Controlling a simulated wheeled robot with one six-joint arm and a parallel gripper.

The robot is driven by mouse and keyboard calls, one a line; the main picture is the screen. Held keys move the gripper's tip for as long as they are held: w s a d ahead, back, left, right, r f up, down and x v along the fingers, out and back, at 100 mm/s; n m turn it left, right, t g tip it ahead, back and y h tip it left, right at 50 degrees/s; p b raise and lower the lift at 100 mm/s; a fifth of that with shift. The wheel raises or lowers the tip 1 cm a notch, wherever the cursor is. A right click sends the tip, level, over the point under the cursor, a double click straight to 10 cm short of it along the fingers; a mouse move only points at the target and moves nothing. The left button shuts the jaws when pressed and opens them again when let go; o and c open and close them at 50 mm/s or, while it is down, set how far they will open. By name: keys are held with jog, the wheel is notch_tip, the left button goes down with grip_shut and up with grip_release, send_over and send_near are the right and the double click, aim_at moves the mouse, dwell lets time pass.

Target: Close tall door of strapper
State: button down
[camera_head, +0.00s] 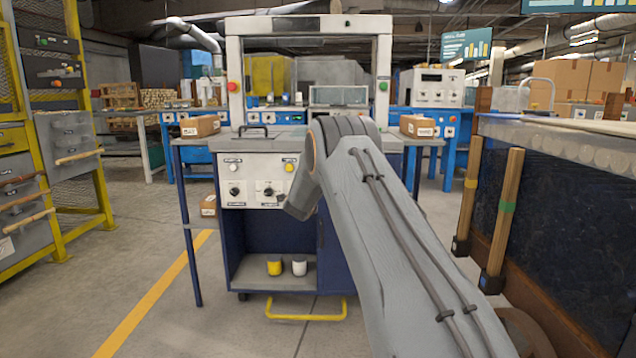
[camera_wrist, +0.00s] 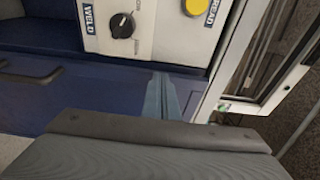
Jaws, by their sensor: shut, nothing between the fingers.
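The strapper stands in the middle of the head view, with a white arch (camera_head: 233,75), a pale control panel (camera_head: 240,170) and a dark blue cabinet. Below the panel is an open bay. To its right is a tall dark blue door panel (camera_head: 330,262), partly hidden by my arm. A dark blue panel with a bar handle (camera_wrist: 30,75) shows at the left of the wrist view; the door's angle cannot be told. My gripper (camera_wrist: 163,97) is shut and empty, in front of the cabinet beside the control panel. My arm hides it in the head view.
A yellow cup (camera_head: 274,266) and a white cup (camera_head: 299,266) stand in the bay. A yellow bar (camera_head: 306,317) sticks out low in front. Wooden posts (camera_head: 502,215) lean at the right, by a dark-sided bench. The floor at left is clear.

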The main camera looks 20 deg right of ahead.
jog(key=shift+d, duration=0.65)
